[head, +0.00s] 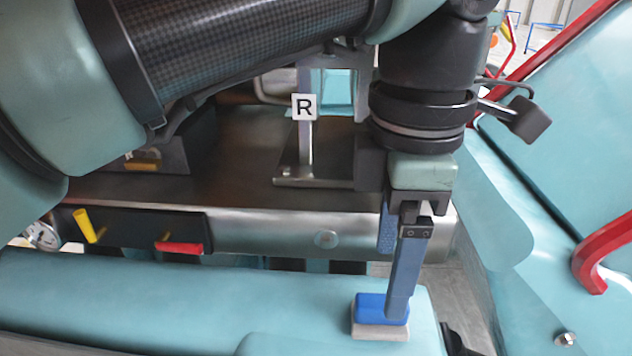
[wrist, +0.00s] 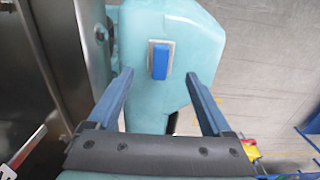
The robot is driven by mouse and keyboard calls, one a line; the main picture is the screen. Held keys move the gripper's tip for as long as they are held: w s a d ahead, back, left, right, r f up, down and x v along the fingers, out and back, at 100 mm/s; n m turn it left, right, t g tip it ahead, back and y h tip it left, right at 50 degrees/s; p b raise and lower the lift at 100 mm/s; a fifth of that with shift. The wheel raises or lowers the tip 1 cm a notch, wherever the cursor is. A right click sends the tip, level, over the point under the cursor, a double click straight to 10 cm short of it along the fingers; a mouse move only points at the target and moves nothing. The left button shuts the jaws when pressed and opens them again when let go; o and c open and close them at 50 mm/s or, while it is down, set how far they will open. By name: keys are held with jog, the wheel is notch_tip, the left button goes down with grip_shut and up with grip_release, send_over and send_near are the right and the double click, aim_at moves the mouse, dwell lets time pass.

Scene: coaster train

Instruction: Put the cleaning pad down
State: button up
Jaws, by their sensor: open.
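The cleaning pad (head: 370,308) has a blue block on top of a pale grey base. It lies flat on the teal padded surface (head: 180,290) near its right end in the head view. The wrist view also shows the pad (wrist: 161,61), with its long side pointing away from my gripper. My gripper (wrist: 158,76) is open and empty, pointing down. Its two blue-grey fingers stand apart, with the pad centred just beyond the gap between their tips. In the head view one finger hides part of the pad's right side. I cannot tell whether that finger touches it.
A dark metal console with a yellow lever (head: 85,226) and a red lever (head: 180,248) stands behind the padded surface. A red bar (head: 600,250) is at the right. Grey floor shows beyond the surface's end.

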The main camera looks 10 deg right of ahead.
notch_tip(320, 180, up, 6)
jog(key=p, duration=0.3)
jog(key=shift+p, duration=0.4)
